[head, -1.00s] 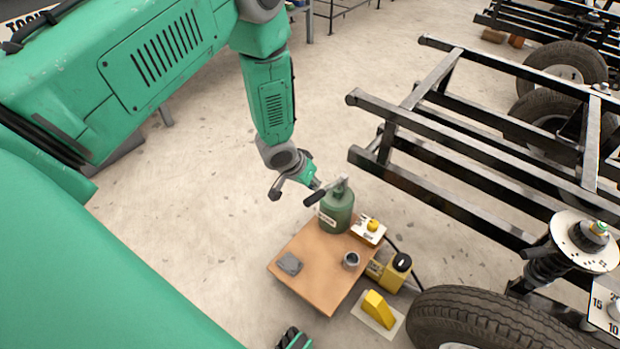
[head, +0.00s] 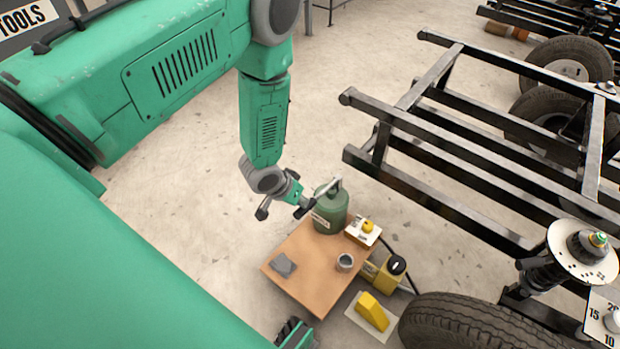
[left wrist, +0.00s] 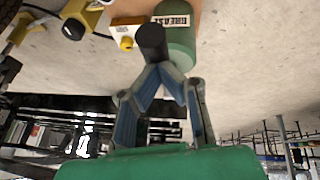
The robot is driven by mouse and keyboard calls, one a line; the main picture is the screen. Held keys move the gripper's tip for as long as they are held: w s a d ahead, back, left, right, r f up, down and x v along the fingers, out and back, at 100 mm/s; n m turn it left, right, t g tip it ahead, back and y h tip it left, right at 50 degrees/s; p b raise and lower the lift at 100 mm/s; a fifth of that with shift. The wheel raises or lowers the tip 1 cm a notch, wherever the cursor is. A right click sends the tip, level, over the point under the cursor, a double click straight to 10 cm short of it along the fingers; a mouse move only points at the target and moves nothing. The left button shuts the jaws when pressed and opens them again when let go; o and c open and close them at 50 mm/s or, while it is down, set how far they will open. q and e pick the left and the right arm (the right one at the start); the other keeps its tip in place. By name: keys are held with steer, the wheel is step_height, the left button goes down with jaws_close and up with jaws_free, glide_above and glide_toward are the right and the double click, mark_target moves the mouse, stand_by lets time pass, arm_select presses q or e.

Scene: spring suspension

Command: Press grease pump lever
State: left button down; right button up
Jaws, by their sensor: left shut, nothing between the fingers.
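The green grease pump (head: 330,212) stands upright on the back part of a small wooden table. Its lever, with a black grip (head: 304,209), slants down to the left from the pump top. My left gripper (head: 297,198) is shut and empty, its tips at the grip's upper side. In the left wrist view the black grip (left wrist: 151,42) lies just beyond the closed fingertips (left wrist: 160,68), in front of the pump (left wrist: 178,42) labelled GREASE. Whether the tips touch the grip is hard to tell.

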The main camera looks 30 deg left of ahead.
arm_select(q)
steer(key=f, duration=0.2)
steer(key=s+f+b, duration=0.1)
steer(key=f, duration=0.1)
steer(key=shift+s+a+f, duration=0.1)
steer(key=shift+s, duration=0.05)
steer(key=shift+f, duration=0.85)
steer(key=shift+s+f+b, duration=0.15)
steer(key=shift+b, duration=0.15)
steer(key=shift+s+f, duration=0.1)
steer(key=shift+f, duration=0.05)
step_height(320, 180, up, 5)
steer(key=p, duration=0.7)
glide_toward(294, 214)
steer(key=s+f, duration=0.2)
steer(key=shift+s+a+f, duration=0.25)
steer(key=shift+a+f, duration=0.1)
steer(key=shift+a, duration=0.15)
